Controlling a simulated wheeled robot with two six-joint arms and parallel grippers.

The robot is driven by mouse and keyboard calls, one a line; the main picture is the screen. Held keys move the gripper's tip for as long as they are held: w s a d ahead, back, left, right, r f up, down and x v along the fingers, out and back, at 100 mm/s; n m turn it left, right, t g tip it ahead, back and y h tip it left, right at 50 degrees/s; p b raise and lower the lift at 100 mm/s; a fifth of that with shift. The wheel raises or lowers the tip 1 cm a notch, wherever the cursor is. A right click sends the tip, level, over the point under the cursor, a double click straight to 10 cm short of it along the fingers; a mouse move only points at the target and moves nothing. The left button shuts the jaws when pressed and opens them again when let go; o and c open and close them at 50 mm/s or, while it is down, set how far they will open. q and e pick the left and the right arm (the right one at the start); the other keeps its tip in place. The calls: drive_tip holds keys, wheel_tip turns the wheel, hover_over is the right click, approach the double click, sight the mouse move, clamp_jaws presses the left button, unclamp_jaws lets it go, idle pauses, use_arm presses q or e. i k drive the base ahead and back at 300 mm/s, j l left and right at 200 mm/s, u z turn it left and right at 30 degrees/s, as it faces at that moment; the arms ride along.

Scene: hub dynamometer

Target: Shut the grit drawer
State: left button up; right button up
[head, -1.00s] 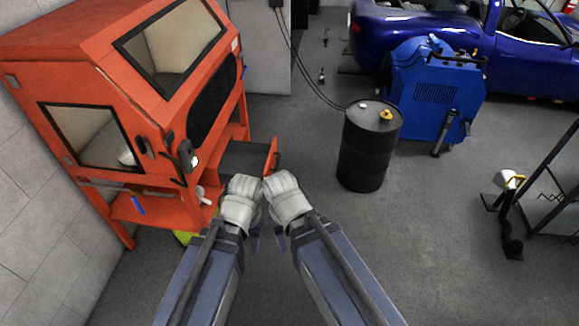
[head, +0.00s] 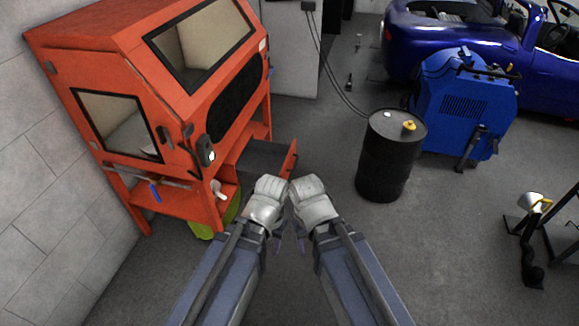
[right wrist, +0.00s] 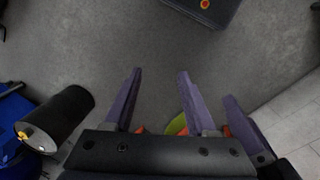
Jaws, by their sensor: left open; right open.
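The grit drawer (head: 289,161) stands pulled out from under the orange blast cabinet (head: 198,124). Its orange front panel shows nearly edge-on in the head view, with the dark drawer body behind it. My left gripper (head: 276,245) is open and empty, below and in front of the drawer front in the picture. My right gripper (head: 303,246) is beside it, also open. The right wrist view shows the right gripper's (right wrist: 159,78) two fingers apart with only floor between them. My wrists hide the floor below the drawer front, and I see no contact with the drawer.
A black drum (head: 391,157) stands right of the drawer, with a blue machine (head: 462,105) and a blue car (head: 455,40) behind. A lamp-like object (head: 533,202) stands at far right. A yellow-green item (head: 203,229) is under the cabinet. Floor between drawer and drum is clear.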

sight(259, 157)
drive_tip(key=i+j, duration=1.05)
drive_tip(key=i, duration=0.15)
